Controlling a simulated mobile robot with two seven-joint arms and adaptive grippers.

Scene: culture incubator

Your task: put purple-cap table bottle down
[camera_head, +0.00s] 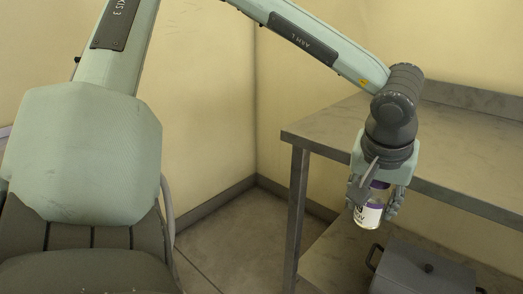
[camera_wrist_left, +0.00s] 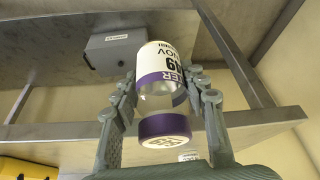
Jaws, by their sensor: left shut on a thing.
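My left gripper (camera_head: 375,208) points down in front of the metal table (camera_head: 465,150), at the right of the head view. It is shut on the purple-cap bottle (camera_head: 369,215), which has a white label and hangs roughly upright. In the left wrist view the bottle (camera_wrist_left: 162,70) sits between the two fingers, its purple cap (camera_wrist_left: 166,127) closest to the palm. The bottle appears clear of any surface, in front of the table's front edge. The fingers partly hide it in the head view. My right gripper is not in view.
A grey lidded box (camera_head: 425,270) with handles sits on the lower shelf (camera_head: 335,258); it also shows in the left wrist view (camera_wrist_left: 117,52). The visible tabletop is bare. A table leg (camera_head: 296,215) stands left of the gripper. A yellow thing (camera_wrist_left: 22,169) shows at the wrist view's lower left.

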